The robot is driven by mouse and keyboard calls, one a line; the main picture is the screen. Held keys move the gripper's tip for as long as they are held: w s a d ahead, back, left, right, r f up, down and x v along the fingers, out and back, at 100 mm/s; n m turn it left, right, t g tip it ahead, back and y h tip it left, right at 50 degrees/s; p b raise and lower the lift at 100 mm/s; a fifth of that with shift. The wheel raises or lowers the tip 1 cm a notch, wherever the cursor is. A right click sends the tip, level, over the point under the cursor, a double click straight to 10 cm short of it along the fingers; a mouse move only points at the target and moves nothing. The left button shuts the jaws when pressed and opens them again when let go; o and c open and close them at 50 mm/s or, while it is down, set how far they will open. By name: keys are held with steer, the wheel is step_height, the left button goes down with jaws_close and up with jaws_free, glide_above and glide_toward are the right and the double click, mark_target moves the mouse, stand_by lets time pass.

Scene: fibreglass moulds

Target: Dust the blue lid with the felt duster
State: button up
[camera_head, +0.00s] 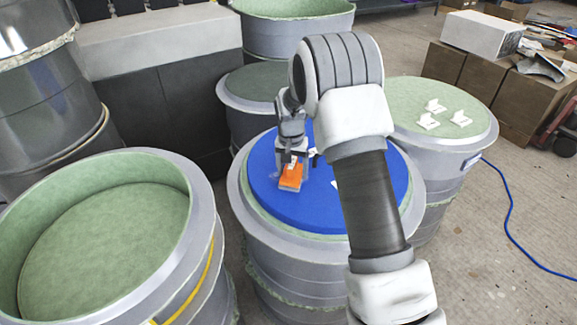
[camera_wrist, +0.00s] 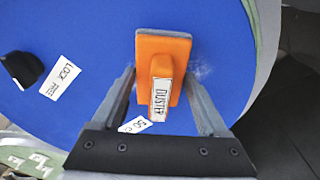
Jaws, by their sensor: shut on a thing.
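The blue lid (camera_head: 318,208) lies on top of a grey round mould in the middle of the head view, partly hidden behind my arm. It fills most of the wrist view (camera_wrist: 95,30). My gripper (camera_head: 291,160) is over the lid's left half, shut on the orange felt duster (camera_head: 291,178). The wrist view shows the duster (camera_wrist: 163,48) between my two fingers (camera_wrist: 160,72), with a "DUSTER" label on its handle. The duster is at the lid's surface; I cannot tell whether it touches. A faint pale smudge (camera_wrist: 203,71) shows beside it.
A black knob (camera_wrist: 22,68) and a white "LOCK FREE" label (camera_wrist: 60,80) are on the lid. An open green-lined mould (camera_head: 105,240) stands left. A mould with several white pieces (camera_head: 440,105) stands right. A blue hose (camera_head: 510,215) crosses the floor.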

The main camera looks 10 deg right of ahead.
mark_target(294, 182)
steer(key=shift+s+d, duration=0.35)
steer(key=shift+s, duration=0.55)
steer(key=shift+s+d, duration=0.3)
steer(key=shift+s, duration=0.55)
steer(key=shift+s+a+f+b, duration=0.15)
steer(key=shift+s+a+b, duration=0.15)
steer(key=shift+a, duration=0.5)
steer(key=shift+w+a+r+p, duration=0.1)
steer(key=shift+w+a+p, duration=0.25)
steer(key=shift+w, duration=0.7)
steer(key=shift+w+a+r+p, duration=0.1)
steer(key=shift+w+a, duration=0.4)
steer(key=shift+w, duration=0.5)
steer(key=shift+w+a+r+p, duration=0.1)
steer(key=shift+w+a+p, duration=0.25)
steer(key=shift+w, duration=0.7)
steer(key=shift+w+a+f, duration=0.1)
steer(key=shift+w+a, duration=0.3)
steer(key=shift+w, duration=0.35)
steer(key=shift+w+a+f, duration=0.1)
steer(key=shift+w+a, duration=0.25)
steer(key=shift+w, duration=0.4)
steer(key=shift+r, duration=0.1)
steer(key=shift+r+p, duration=1.9)
steer(key=shift+r, duration=1)
steer(key=shift+r, duration=0.1)
step_height(294, 182, up, 3)
steer(key=shift+f+p, duration=0.1)
steer(key=shift+p, duration=0.8)
